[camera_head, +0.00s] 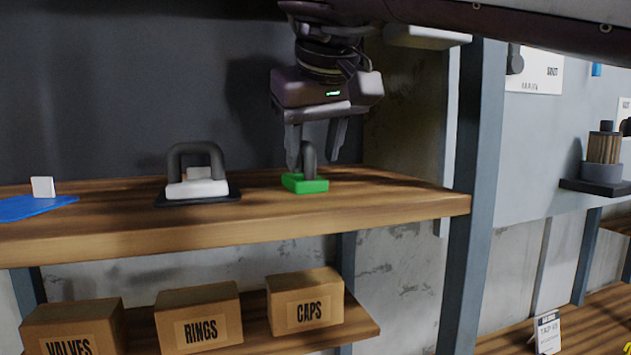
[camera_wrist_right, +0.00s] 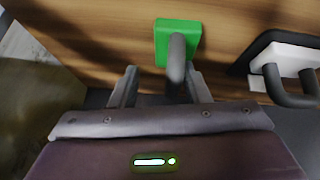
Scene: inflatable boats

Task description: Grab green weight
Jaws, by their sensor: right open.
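The green weight (camera_head: 305,184) sits on the upper wooden shelf, with a green square base and a dark grey handle standing up from it. My right gripper (camera_head: 316,160) points down over it and is open, its fingers on either side of the upper handle, with no clear contact. In the right wrist view the green weight (camera_wrist_right: 178,42) lies just beyond the fingertips, and its handle reaches back between the two open fingers of my right gripper (camera_wrist_right: 160,75). My left gripper is not in view.
A white weight (camera_head: 197,186) with a dark handle stands on a black base to the left. A blue sheet (camera_head: 35,206) with a white block lies at the far left. A grey post (camera_head: 474,180) stands right of the shelf. Boxes marked RINGS (camera_head: 198,317) and CAPS (camera_head: 305,298) sit below.

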